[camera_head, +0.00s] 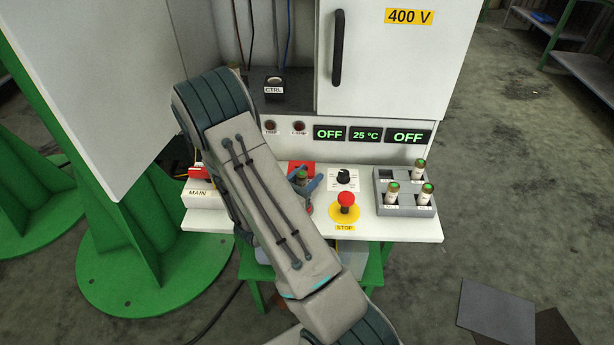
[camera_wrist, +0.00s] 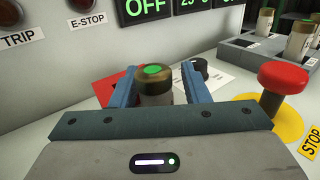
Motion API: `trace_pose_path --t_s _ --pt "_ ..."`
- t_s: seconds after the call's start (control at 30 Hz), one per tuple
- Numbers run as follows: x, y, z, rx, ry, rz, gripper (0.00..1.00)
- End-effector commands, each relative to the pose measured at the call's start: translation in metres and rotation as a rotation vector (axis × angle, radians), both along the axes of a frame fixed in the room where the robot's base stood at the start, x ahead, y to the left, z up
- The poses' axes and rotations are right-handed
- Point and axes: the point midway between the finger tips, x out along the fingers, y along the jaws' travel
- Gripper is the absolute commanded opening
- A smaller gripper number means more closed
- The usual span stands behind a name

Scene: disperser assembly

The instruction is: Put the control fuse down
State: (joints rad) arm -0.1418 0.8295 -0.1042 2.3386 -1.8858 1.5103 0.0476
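The control fuse (camera_wrist: 155,86) is a brownish cylinder with a green top. It stands upright between the two blue fingers of my gripper (camera_wrist: 157,88). In the wrist view the fingers look a little apart from its sides, with the clearer gap on the right, so my gripper appears open around it. In the head view the fuse (camera_head: 302,178) and my gripper (camera_head: 306,182) are over the white shelf, just in front of a red patch (camera_head: 300,165). My arm covers the shelf to the left. The fuse's lower end is partly hidden, and its contact with the shelf is unclear.
A red stop button (camera_head: 346,200) on a yellow disc stands close on the right, with a black knob (camera_head: 343,177) behind it. A grey tray (camera_head: 408,210) with several fuses is farther right. The cabinet panel (camera_head: 370,150) rises behind; a CTRL socket (camera_head: 274,88) is higher up.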

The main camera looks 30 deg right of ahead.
Motion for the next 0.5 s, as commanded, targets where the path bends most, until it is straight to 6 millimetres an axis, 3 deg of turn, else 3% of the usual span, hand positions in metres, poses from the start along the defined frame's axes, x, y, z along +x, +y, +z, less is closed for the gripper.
trace_pose_path --t_s 0.17,0.33,0.5 --pt "0.002 0.004 -0.005 0.011 0.009 0.012 0.48" --pt "0.002 0.004 0.003 0.012 0.009 0.013 0.48" --pt "-0.010 0.036 0.001 0.010 0.010 0.017 0.48"
